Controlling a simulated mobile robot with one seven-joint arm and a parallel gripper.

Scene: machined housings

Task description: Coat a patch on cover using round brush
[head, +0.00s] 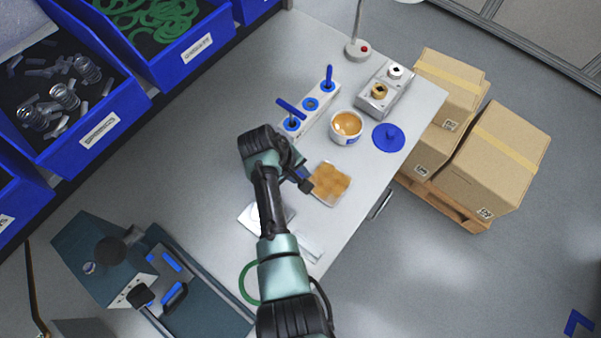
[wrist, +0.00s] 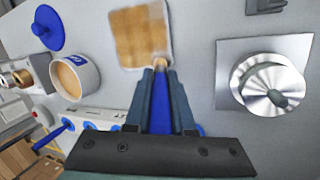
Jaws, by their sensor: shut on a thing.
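My gripper (wrist: 160,75) is shut on a blue-handled brush (wrist: 180,110), whose pale tip points at the near edge of a square, pale-rimmed pad with a brown, blotchy surface (wrist: 140,35). I cannot tell whether the tip touches it. In the head view my gripper (head: 304,184) is just left of this pad (head: 330,184). A shiny round metal part on a square plate, likely the cover (wrist: 272,84), lies to the right in the wrist view; my arm partly hides its plate (head: 250,219) in the head view. An open tub of amber paste (head: 347,125) stands beyond the pad.
A white brush stand (head: 322,112) holds two blue brushes; its middle hole looks empty. A blue lid (head: 388,138) and a grey block with two fittings (head: 384,91) are near the tub. Blue bins (head: 95,128) line the left. Cartons (head: 495,155) stand beyond the table edge.

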